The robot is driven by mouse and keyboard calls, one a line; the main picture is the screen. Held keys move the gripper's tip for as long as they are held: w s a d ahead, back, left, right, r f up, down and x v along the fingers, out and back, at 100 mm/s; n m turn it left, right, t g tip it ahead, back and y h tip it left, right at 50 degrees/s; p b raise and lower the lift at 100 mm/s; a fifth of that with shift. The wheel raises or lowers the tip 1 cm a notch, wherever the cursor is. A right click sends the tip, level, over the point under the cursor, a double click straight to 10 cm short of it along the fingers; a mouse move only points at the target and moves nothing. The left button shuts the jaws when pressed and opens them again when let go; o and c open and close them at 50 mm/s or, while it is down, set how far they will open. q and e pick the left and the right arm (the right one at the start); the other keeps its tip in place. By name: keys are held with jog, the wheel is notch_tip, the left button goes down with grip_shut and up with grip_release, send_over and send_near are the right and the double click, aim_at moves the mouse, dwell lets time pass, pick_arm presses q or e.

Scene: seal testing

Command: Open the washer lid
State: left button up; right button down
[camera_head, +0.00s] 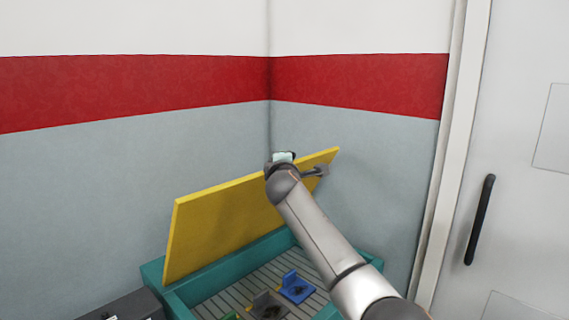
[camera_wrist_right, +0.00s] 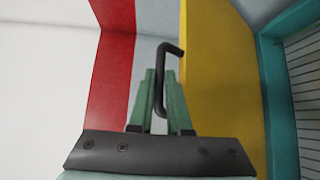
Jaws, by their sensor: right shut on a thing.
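The washer is a teal open-topped box (camera_head: 178,300) in the head view. Its yellow lid (camera_head: 215,225) stands raised and tilted up at the back, near the wall corner. A dark handle (camera_head: 320,171) sticks out near the lid's upper right end. In the right wrist view the hooked black handle (camera_wrist_right: 172,47) rises between the green fingers of my right gripper (camera_wrist_right: 160,85), which is shut on it. The yellow lid (camera_wrist_right: 215,90) fills the middle right of that view. In the head view my right wrist hides most of the gripper and part of the lid.
A blue fixture (camera_head: 297,288) and a grey one (camera_head: 268,305) rest on the washer's slatted floor. A dark box (camera_head: 125,308) stands at lower left. Walls meet close behind the lid. A white door with a black handle (camera_head: 480,220) is at right.

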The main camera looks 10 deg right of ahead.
jog(key=shift+r, duration=0.4)
jog(key=c, duration=0.9)
grip_release()
jog(key=shift+s+d, duration=0.1)
jog(key=shift+d, duration=0.05)
jog(key=shift+f, duration=0.15)
jog(key=shift+s+f, duration=0.1)
jog(key=shift+s+a+r+b, duration=0.15)
jog(key=shift+s+a+b, duration=0.3)
jog(key=shift+s, duration=1.55)
jog(key=shift+s+a+r+b, duration=0.15)
jog(key=shift+s+b, duration=0.5)
jog(key=shift+s, duration=1.4)
jog(key=shift+s+a+r+b, duration=0.2)
jog(key=shift+s+b, duration=0.35)
jog(key=shift+s, duration=1.45)
jog(key=shift+f, duration=0.1)
